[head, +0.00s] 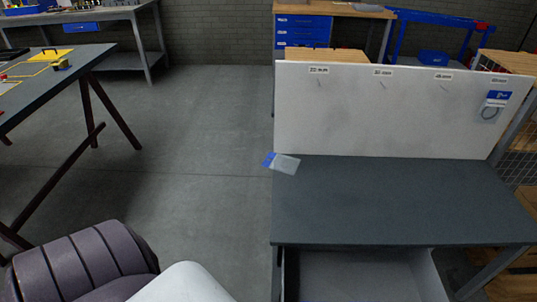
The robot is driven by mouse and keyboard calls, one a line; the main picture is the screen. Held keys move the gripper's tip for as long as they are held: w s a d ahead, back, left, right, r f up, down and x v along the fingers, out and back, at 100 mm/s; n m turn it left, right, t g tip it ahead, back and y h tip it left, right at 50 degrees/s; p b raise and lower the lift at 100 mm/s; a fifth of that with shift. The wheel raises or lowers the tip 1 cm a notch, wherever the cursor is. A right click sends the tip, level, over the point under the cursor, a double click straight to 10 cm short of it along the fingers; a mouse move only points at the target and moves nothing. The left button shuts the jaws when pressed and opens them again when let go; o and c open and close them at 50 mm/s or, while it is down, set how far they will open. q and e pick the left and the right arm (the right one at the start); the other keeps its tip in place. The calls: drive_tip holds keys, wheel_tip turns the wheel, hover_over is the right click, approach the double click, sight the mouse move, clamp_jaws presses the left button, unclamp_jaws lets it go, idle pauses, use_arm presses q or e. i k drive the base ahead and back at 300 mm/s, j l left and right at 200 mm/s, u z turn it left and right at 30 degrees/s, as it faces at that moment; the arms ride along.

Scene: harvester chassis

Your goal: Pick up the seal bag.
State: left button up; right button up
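A small clear seal bag (286,165) with a blue header lies at the back left corner of the grey worktable (390,205). Its blue end sticks out past the table's left edge. Its contents are too small to make out. A second bag (492,106) with a blue header hangs at the right end of the white board (385,115), with a dark ring shape in it. Neither of my grippers shows in the head view.
The white board stands along the table's back edge, with size labels and several hooks. An open drawer (360,275) juts out below the table's front. A dark table (50,85) stands at the left. The floor (200,130) between them is clear.

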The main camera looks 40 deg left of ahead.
sight(288, 164)
drive_tip(key=j+z, duration=0.1)
drive_tip(key=j, duration=0.3)
drive_tip(key=k+j+z, duration=0.15)
drive_tip(key=j, duration=0.25)
drive_tip(key=k+j+z, duration=0.1)
drive_tip(key=j, duration=0.3)
drive_tip(key=k+j+z, duration=0.15)
drive_tip(key=j, duration=0.2)
drive_tip(key=k+j+z, duration=0.1)
drive_tip(key=j, duration=0.3)
drive_tip(key=i+j+z, duration=0.15)
drive_tip(key=j+z, duration=0.2)
drive_tip(key=j, duration=0.85)
drive_tip(key=j+z, duration=0.35)
drive_tip(key=j, duration=0.85)
